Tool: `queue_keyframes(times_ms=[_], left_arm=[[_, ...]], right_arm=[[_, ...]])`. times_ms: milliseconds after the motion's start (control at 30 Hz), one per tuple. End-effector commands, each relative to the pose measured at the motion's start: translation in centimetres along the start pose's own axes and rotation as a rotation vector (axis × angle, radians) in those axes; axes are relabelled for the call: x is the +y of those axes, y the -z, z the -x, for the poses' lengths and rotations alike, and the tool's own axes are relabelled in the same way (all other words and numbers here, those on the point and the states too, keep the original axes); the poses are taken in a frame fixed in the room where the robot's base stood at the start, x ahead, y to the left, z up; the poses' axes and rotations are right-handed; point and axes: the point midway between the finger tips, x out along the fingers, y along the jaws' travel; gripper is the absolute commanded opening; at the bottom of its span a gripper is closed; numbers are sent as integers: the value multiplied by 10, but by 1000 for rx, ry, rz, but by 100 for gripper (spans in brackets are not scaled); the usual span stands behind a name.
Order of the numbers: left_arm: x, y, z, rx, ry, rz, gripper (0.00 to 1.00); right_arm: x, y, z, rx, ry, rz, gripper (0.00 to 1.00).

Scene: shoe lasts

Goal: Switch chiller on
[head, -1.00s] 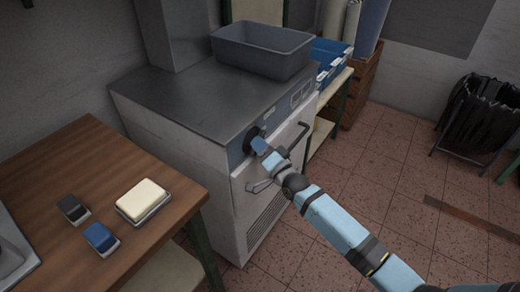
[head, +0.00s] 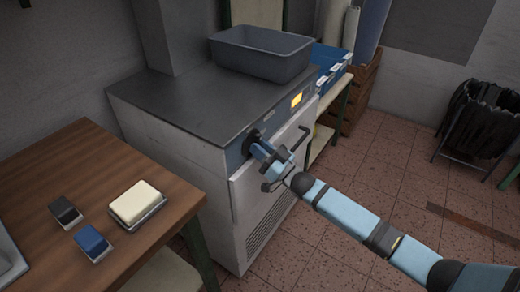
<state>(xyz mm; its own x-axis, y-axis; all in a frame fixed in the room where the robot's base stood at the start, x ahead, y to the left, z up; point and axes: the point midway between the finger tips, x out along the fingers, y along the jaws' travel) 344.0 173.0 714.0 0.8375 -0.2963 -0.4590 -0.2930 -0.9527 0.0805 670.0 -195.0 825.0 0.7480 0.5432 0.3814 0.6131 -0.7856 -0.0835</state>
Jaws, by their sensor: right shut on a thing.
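The chiller (head: 170,135) is a pale cabinet with a dark grey top, standing against the wall. On its blue-grey front strip is a round dark knob (head: 251,138) with a blue grip. A small panel (head: 297,100) on the same strip glows yellow-orange. My right gripper (head: 263,149) is at the knob, shut on its blue grip, and partly hides it. My left gripper is not in view.
A grey bin (head: 262,54) stands on the chiller's top. The wooden table (head: 75,165) at left bears a butter-like block (head: 137,201) and two small brushes or blocks. A black bag bin (head: 485,115) stands at right. The tiled floor before the chiller is mostly clear.

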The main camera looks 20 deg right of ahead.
Motion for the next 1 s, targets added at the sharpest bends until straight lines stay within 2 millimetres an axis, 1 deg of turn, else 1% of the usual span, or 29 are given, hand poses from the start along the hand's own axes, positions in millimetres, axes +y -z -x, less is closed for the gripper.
queue_keyframes(times_ms=[300, 767, 800, 867, 900, 1000], left_arm=[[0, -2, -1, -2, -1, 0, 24], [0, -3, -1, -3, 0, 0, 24], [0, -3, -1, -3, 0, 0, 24], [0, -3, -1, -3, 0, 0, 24], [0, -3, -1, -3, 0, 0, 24], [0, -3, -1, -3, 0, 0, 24]], right_arm=[[0, -1, 1, -3, 34, 83, 0], [0, -1, 1, -3, 38, 94, 0], [0, -1, 1, -3, 38, 94, 27], [0, -1, 1, -2, 38, 93, 41], [0, -1, 1, -2, 38, 93, 46], [0, -1, 0, -2, 38, 92, 46]])
